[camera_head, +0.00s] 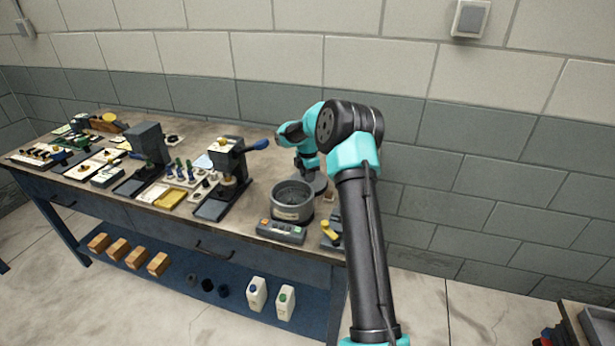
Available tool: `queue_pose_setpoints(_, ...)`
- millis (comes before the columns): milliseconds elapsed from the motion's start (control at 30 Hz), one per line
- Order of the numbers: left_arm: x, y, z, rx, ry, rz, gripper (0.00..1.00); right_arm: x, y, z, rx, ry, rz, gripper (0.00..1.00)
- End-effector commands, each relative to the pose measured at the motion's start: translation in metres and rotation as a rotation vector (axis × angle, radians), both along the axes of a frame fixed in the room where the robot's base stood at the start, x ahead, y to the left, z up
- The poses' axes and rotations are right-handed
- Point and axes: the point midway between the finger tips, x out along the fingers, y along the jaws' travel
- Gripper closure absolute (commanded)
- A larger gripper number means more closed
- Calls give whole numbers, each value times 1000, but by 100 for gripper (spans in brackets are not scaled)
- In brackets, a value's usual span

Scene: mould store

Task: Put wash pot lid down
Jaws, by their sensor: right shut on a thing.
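The wash pot (291,203) is a round grey pot near the right end of the workbench, open at the top, with a panel of buttons (281,231) at its front. My right gripper (311,175) is just behind and to the right of the pot, pointing down. It is shut on the wash pot lid (320,185), a grey disc partly hidden by my arm. The lid is low, close to the bench top; I cannot tell whether it touches it. My left gripper is out of view.
A blue-handled press (229,165) stands left of the pot. A yellow-handled device (331,230) sits at the bench's front right, beside my arm. Small tools and trays fill the bench's left. White bottles (257,294) and wooden blocks stand on the lower shelf.

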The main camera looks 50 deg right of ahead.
Motion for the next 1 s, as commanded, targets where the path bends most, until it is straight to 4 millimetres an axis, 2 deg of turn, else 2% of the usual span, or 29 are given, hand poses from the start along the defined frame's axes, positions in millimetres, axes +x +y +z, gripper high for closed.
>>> queue_pose_setpoints(467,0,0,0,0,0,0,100,0,0,-7,-2,-2,0,100)
queue_pose_setpoints(500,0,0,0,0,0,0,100,0,0,-7,-2,-2,0,68)
queue_pose_setpoints(733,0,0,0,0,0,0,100,0,0,-7,-2,-2,0,46)
queue_pose_setpoints(1000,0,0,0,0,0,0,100,0,0,-6,-2,-2,0,46)
